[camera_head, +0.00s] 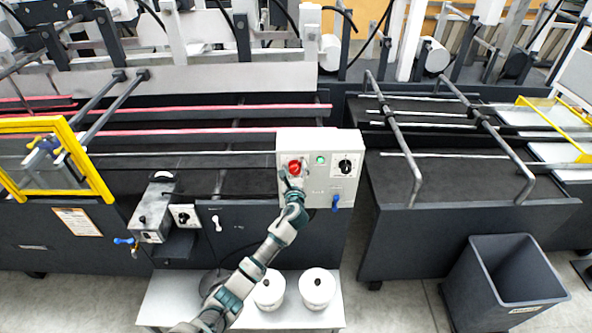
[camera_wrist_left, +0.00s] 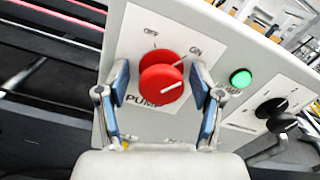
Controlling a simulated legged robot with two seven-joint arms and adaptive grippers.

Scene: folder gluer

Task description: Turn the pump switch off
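The pump switch (camera_head: 295,168) is a red round knob on the left of a pale control box (camera_head: 318,193). In the left wrist view the knob (camera_wrist_left: 161,78) sits above the word PUMP, with OFF at its upper left and ON at its upper right. Its white mark runs to the right side, nearer the ON label than OFF. My left gripper (camera_head: 290,182) is in front of the knob. In the wrist view its two fingers (camera_wrist_left: 160,88) are open, one on each side of the knob, with small gaps visible. My right gripper is not in view.
A green lit button (camera_wrist_left: 241,78) and a black rotary switch (camera_wrist_left: 272,107) are right of the knob. Two white pots (camera_head: 317,288) stand on a low shelf. A dark bin (camera_head: 505,280) stands at right.

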